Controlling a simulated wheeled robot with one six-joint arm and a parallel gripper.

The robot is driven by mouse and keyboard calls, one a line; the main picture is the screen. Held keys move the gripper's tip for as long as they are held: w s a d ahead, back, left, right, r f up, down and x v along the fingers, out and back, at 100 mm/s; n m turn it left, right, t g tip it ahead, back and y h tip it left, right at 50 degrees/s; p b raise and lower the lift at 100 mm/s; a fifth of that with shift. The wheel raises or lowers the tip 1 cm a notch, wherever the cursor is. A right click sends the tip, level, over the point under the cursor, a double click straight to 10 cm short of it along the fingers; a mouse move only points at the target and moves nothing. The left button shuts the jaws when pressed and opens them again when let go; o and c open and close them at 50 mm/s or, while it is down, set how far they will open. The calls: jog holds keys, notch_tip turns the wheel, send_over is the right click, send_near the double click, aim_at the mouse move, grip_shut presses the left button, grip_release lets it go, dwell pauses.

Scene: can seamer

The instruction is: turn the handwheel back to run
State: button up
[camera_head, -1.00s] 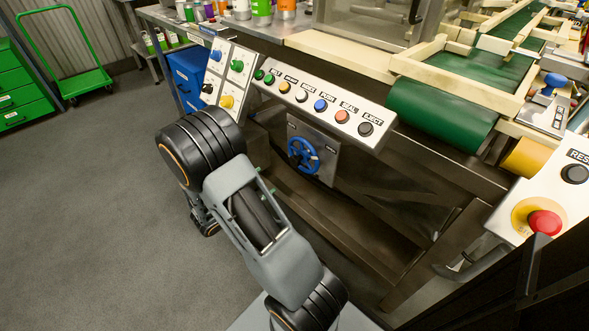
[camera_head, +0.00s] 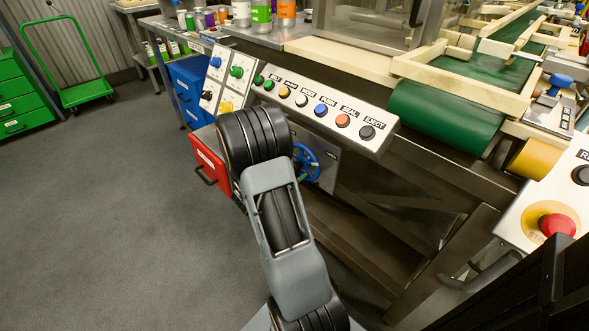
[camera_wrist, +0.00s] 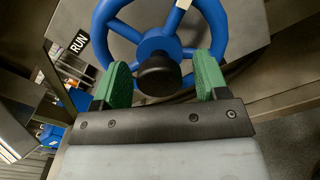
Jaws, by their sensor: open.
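The blue handwheel (camera_head: 308,160) is mounted on a grey metal plate (camera_head: 326,172) below the button panel. In the head view my arm hides its left part. In the wrist view the handwheel (camera_wrist: 160,40) fills the upper middle, with its spokes and a black knob (camera_wrist: 158,75) at the near side. My gripper (camera_wrist: 165,82) is open, with one green finger to the left and one to the right of the black knob. A gap shows between each finger and the knob. A RUN label (camera_wrist: 78,43) is at the left of the wheel.
The sloped button panel (camera_head: 325,108) juts out above the handwheel. A red drawer unit (camera_head: 207,160) is left of my arm, and a blue cabinet (camera_head: 190,88) stands behind it. A red stop button (camera_head: 557,226) is at the right. The grey floor at the left is clear.

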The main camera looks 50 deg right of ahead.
grip_shut()
dwell(0.7)
